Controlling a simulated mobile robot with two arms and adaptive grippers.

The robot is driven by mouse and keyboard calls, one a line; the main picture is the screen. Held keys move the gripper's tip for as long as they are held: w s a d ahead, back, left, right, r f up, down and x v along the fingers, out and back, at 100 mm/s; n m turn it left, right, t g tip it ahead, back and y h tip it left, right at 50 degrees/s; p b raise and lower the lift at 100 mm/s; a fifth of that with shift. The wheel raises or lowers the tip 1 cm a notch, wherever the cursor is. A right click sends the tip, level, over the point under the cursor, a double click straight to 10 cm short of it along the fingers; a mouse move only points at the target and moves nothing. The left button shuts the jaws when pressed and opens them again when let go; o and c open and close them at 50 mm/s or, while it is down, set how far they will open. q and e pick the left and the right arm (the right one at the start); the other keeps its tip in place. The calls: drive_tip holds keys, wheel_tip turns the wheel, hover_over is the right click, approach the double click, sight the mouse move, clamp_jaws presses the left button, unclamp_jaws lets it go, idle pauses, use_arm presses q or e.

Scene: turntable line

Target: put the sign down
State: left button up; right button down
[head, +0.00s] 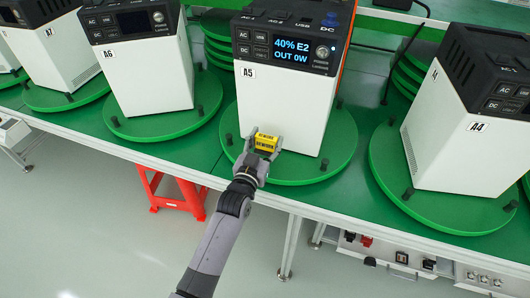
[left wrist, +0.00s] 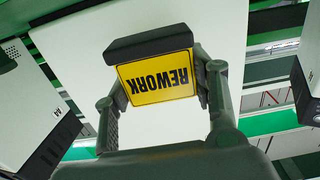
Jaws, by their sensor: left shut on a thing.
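The sign is a small yellow plate with REWORK in black letters (head: 266,142). In the left wrist view the sign (left wrist: 157,80) shows upside down, with a dark bar along its edge, between the two fingers. My left gripper (head: 262,152) is shut on the sign. It holds it at the front of the white power unit labelled A5 (head: 283,110), above the near edge of that unit's green turntable (head: 310,172). I cannot tell whether the sign touches the turntable. My right gripper is not in view.
The unit A6 (head: 150,75) stands on a turntable to the left and the unit A4 (head: 450,130) on one to the right. Small black posts (head: 325,164) rise from the turntable rims. A red stool (head: 175,190) stands under the green bench (head: 180,150).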

sight(266, 149)
use_arm(q)
wheel_tip(266, 149, down, 4)
drive_tip(key=b, duration=0.2)
drive_tip(key=shift+s+b, duration=0.1)
drive_tip(key=shift+b, duration=0.25)
drive_tip(key=shift+r, duration=0.15)
drive_tip(key=o, duration=1.2)
